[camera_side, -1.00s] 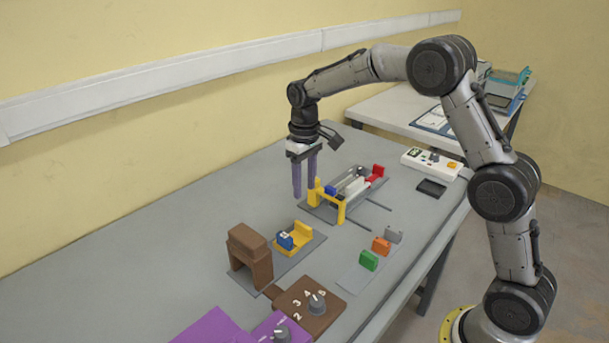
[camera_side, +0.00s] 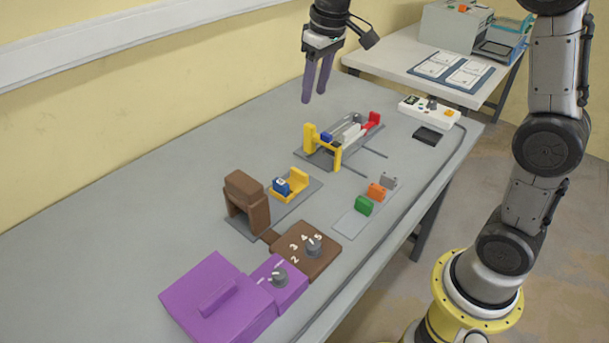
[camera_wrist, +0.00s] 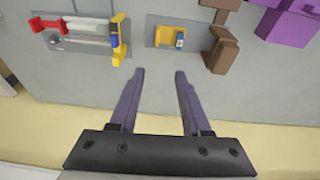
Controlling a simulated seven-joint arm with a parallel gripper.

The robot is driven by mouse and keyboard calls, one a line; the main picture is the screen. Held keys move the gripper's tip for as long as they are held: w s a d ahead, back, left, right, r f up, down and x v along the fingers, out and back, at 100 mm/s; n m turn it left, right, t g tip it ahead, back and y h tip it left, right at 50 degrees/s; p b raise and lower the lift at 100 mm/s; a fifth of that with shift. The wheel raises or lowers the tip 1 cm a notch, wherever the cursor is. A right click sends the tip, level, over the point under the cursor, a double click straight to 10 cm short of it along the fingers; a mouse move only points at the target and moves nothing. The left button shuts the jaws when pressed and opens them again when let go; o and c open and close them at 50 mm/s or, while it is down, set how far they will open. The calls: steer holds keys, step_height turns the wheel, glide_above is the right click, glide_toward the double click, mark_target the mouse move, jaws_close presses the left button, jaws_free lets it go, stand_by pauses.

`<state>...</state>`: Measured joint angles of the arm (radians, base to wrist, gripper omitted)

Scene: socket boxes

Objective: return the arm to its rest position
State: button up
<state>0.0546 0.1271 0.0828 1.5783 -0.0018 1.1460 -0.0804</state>
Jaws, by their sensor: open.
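My gripper (camera_side: 313,100) hangs in the air above the back of the grey table, fingers pointing down. Its two purple fingers are apart with nothing between them. In the wrist view my gripper (camera_wrist: 160,75) is open over bare table. The yellow-ended fixture (camera_side: 322,145) with a red block and grey rods lies in front of and below the gripper, apart from it. The yellow holder (camera_side: 300,178) with a small blue block (camera_side: 281,187) sits nearer the camera. In the wrist view the fixture (camera_wrist: 118,45) is at the upper left.
A brown arch (camera_side: 247,203), a brown dial box (camera_side: 300,262) and a purple box (camera_side: 220,300) stand at the near end. Green (camera_side: 364,205), orange (camera_side: 376,192) and grey blocks stand in a row. A white control box (camera_side: 428,110) is at the far right. The air around my gripper is clear.

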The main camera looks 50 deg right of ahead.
steer(key=s+a+r+t, duration=0.1)
steer(key=s+r, duration=0.1)
steer(key=s, duration=0.6)
steer(key=s+a+r+t, duration=0.1)
steer(key=s+r+t, duration=0.15)
steer(key=s, duration=0.55)
steer(key=s+f, duration=0.8)
steer(key=s, duration=0.2)
steer(key=shift+a, duration=0.2)
